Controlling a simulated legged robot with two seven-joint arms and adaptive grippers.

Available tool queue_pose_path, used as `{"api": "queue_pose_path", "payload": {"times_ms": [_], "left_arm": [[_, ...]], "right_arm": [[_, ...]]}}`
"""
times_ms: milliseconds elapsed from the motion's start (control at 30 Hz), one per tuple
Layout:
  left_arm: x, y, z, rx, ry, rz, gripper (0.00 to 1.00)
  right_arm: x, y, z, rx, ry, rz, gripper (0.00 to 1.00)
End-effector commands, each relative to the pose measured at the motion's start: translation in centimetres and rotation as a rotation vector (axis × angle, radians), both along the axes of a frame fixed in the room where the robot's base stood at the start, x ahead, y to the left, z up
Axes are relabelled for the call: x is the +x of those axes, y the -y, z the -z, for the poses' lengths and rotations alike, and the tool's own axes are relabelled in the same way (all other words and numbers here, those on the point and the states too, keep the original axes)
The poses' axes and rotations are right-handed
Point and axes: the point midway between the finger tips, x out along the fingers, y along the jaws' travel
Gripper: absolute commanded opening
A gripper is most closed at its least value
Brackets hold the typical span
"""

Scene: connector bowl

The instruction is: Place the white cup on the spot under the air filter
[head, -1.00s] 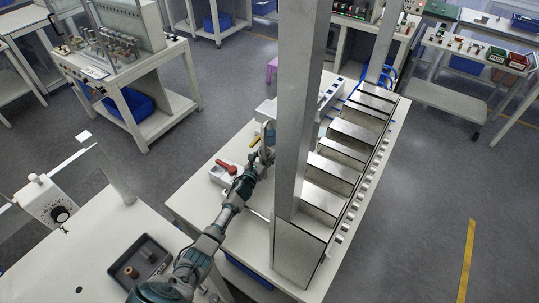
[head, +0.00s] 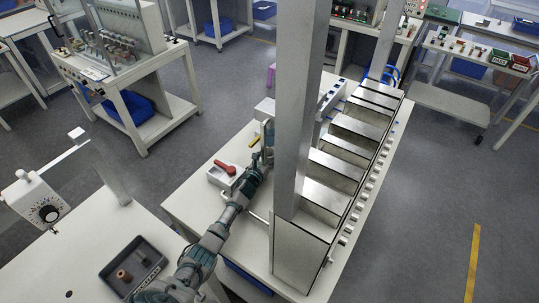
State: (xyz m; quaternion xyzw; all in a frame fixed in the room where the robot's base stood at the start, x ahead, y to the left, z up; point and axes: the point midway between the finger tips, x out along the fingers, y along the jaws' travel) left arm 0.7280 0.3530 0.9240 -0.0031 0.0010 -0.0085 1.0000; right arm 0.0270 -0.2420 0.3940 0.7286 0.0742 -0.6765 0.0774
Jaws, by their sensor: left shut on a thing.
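My left arm reaches from the bottom over the white table (head: 185,205). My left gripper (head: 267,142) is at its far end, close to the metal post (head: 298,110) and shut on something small. I cannot make out what it holds, and no white cup shows clearly anywhere. A white unit with a red handle (head: 225,167) sits on the table left of the gripper, with a yellow piece (head: 254,142) just beyond it. I cannot tell which part is the air filter. My right gripper is not in view.
A row of metal bins (head: 335,170) stands right of the post on the same table. Open floor lies right of the table.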

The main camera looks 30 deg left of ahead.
Motion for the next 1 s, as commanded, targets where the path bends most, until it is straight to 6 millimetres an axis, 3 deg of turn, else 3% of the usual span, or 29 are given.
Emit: {"api": "queue_pose_path", "payload": {"times_ms": [100,133,233,567,767,1000], "left_arm": [[0.0,-0.1,0.1,-0.001,0.000,0.000,0.24],[0.0,-0.1,0.1,-0.001,0.000,0.000,0.61],[0.0,-0.1,0.1,0.000,0.000,0.000,0.84],[0.0,-0.1,0.0,0.000,0.000,0.000,0.84],[0.0,0.0,-1.9,-0.001,0.000,0.000,0.84],[-6.3,-0.1,-1.6,-0.002,-0.002,0.000,0.84]], "right_arm": [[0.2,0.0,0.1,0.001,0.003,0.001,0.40],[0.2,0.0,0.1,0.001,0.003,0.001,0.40],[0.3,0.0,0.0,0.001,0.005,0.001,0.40],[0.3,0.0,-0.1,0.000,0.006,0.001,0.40],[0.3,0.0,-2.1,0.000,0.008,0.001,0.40],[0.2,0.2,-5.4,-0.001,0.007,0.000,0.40]]}}
